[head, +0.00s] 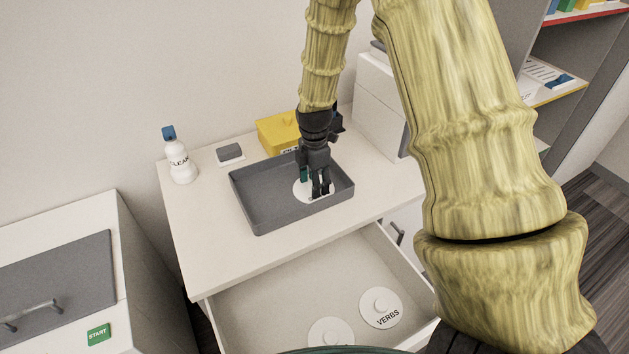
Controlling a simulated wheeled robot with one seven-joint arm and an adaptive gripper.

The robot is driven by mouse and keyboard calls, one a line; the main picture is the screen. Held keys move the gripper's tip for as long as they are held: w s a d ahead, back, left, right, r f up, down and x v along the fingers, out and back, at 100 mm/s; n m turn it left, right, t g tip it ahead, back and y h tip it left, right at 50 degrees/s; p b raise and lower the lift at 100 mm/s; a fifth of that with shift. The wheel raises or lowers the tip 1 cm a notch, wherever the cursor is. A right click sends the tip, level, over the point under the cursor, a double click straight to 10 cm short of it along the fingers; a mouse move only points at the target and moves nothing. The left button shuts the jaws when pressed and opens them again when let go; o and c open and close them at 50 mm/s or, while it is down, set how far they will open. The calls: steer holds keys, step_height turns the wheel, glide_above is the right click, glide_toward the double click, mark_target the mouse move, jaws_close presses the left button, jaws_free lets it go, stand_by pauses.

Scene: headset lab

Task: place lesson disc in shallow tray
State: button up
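A shallow grey tray (264,217) sits on the white counter top. A white disc (300,193) shows inside the tray, at its right half, partly hidden behind my gripper. My gripper (321,194) points down over this disc, with its dark fingertips at or just above it. The fingers hide the disc's middle, so I cannot tell whether they hold it or whether it rests on the tray floor.
A yellow box (277,133) stands behind the tray. The open drawer (250,305) juts out in front. White boxes (377,110) stand at the right.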

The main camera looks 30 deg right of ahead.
step_height(320, 180, up, 12)
steer(key=b, duration=0.2)
steer(key=shift+r, duration=0.15)
stand_by(0.6)
